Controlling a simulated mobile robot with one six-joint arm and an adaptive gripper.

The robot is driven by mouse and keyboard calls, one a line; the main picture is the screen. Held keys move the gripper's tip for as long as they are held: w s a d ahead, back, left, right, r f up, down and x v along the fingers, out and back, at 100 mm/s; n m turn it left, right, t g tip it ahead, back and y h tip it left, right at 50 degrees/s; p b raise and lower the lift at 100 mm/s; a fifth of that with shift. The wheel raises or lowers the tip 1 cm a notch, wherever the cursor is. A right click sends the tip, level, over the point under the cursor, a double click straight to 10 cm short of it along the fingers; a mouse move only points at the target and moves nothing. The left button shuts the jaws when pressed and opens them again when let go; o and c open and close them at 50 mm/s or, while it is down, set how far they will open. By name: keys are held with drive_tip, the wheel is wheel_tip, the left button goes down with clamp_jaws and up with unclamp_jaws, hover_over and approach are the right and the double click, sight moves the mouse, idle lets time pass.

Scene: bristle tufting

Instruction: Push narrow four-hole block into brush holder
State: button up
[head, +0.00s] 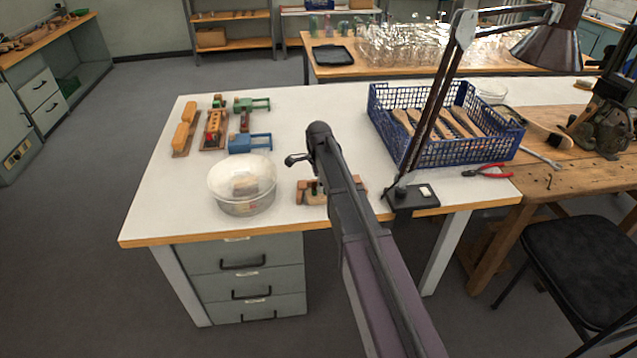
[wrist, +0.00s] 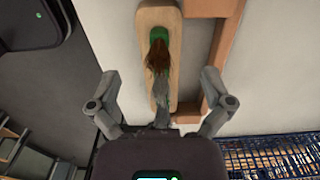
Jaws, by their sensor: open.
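In the wrist view a long pale wooden block with rounded ends (wrist: 173,94) lies between and ahead of my open fingers. A green patch with a brown bristle tuft shows on it, and a greyish strand runs down towards my gripper (wrist: 158,112). I cannot tell its holes. A brown wooden frame (wrist: 222,60), perhaps the brush holder, stands right of the block, behind my right finger.
Yellow, red, green and blue fixtures (head: 250,143) sit at the back left. A blue crate (head: 468,152) of wooden brush handles and a lamp base (head: 412,197) stand right.

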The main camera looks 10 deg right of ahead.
drive_tip(key=shift+f+b, duration=1.95)
drive_tip(key=shift+f, duration=0.3)
drive_tip(key=c, duration=1.2)
